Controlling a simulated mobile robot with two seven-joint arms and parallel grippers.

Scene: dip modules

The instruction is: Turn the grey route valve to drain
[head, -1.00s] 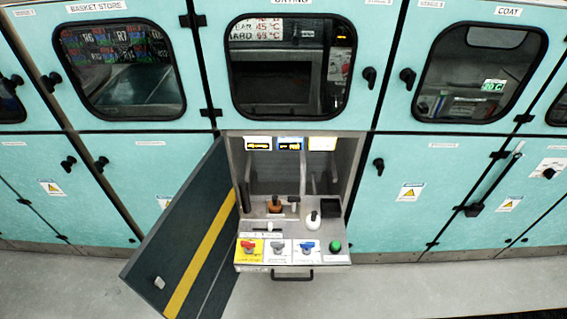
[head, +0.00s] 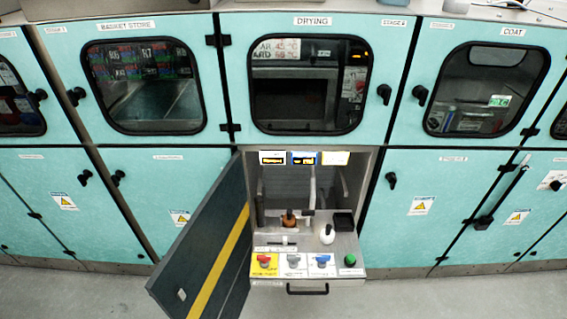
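The grey route valve (head: 293,261) is a small grey knob on a white label on the pulled-out control shelf (head: 345,240), low in the middle of the head view. A red knob (head: 265,260) on a yellow label is to its left. A blue knob (head: 323,260) on a white label is to its right, followed by a green button (head: 350,260). The text on the labels and the exact way the grey knob points are too small to tell. Neither of my grippers shows in the head view.
A dark door with a yellow stripe (head: 221,258) stands open to the left of the shelf. A brown-orange handle (head: 289,219), a white rounded item (head: 327,234) and a black box (head: 344,221) sit farther back. A handle bar (head: 307,289) is on the shelf front. Floor (head: 430,297) is clear.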

